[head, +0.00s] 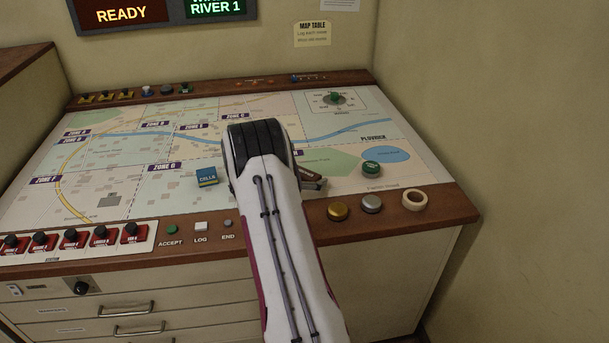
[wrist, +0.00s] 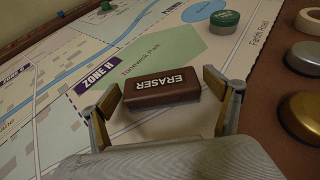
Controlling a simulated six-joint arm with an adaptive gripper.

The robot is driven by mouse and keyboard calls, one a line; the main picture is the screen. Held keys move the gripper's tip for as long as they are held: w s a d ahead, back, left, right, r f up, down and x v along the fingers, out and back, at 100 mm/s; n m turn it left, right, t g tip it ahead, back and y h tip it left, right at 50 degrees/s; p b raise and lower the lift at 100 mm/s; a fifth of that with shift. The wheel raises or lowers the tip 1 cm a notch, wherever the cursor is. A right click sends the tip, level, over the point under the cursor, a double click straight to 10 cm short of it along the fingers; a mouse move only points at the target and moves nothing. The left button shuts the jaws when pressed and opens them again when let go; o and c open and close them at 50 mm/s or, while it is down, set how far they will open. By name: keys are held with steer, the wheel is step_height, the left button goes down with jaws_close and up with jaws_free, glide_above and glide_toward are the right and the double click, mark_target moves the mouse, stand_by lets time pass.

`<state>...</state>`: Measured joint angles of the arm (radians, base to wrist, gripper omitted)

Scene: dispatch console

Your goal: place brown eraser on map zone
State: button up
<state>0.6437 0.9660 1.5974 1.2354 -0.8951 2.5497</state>
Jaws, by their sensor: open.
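The brown eraser (wrist: 161,88) lies flat on the map near the green park patch in the wrist view, its white ERASER lettering upside down. My gripper (wrist: 165,98) is open, with one finger to each side of the eraser; I cannot tell whether either touches it. The map (head: 110,190) fills the console top and is split into labelled zones. The zone H label (wrist: 97,73) shows left of the eraser in the wrist view.
A blue block (head: 207,177) stands left of my arm. A green puck (head: 371,168) sits on the map to the right. Gold (head: 338,211) and silver (head: 371,204) discs and a tape roll (head: 413,200) are on the wooden front edge. Red switches (head: 72,239) line the front left.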

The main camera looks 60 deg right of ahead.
steer(key=shift+r, duration=0.15)
steer(key=shift+v, duration=6)
